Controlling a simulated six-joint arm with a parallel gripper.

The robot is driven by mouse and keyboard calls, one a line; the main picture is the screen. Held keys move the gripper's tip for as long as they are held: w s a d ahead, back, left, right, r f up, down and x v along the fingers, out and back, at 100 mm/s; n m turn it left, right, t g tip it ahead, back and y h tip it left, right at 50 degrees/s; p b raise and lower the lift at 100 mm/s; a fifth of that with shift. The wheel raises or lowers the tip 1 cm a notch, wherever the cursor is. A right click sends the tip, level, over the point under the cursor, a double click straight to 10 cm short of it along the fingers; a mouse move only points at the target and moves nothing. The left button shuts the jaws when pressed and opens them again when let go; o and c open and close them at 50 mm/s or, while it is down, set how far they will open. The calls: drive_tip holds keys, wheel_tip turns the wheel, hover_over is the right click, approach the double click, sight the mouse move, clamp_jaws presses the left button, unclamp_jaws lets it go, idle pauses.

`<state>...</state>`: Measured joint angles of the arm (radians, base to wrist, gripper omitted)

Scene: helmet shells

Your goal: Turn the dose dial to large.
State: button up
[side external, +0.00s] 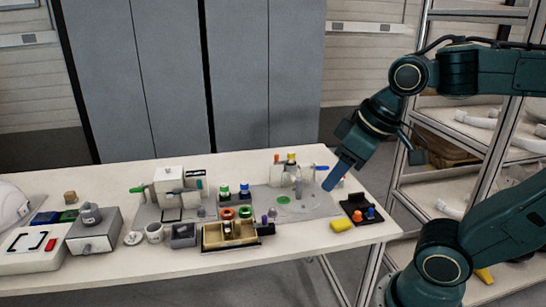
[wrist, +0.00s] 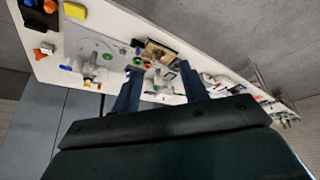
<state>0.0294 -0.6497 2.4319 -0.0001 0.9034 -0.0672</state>
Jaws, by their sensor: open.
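I cannot make out a dose dial for certain in either view. A white box-shaped machine (side external: 168,177) with small coloured levers stands at the back of the table, left of the middle; any dial on it is too small to read. A grey box with a dark rounded top (side external: 92,236) stands nearer the front left. My gripper (side external: 331,184) is above the right part of the table, pointing down and left, apart from everything on it. In the wrist view my gripper (wrist: 162,88) shows two spread blue fingers with nothing held between them.
A post fixture with a yellow top (side external: 291,158) stands near my gripper. A shelf rack is at right.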

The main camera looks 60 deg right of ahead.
drive_tip(key=w+d+n+g, duration=0.1)
drive_tip(key=w+d, duration=0.2)
drive_tip(key=w, duration=0.5)
drive_tip(key=n+g, duration=0.4)
drive_tip(key=n, duration=0.1)
hover_over(272, 208)
wheel_tip(272, 208, down, 17)
drive_tip(key=shift+s, duration=0.1)
drive_tip(key=shift+f, duration=0.2)
wheel_tip(272, 208, down, 14)
drive_tip(key=shift+r, duration=0.25)
clamp_jaws()
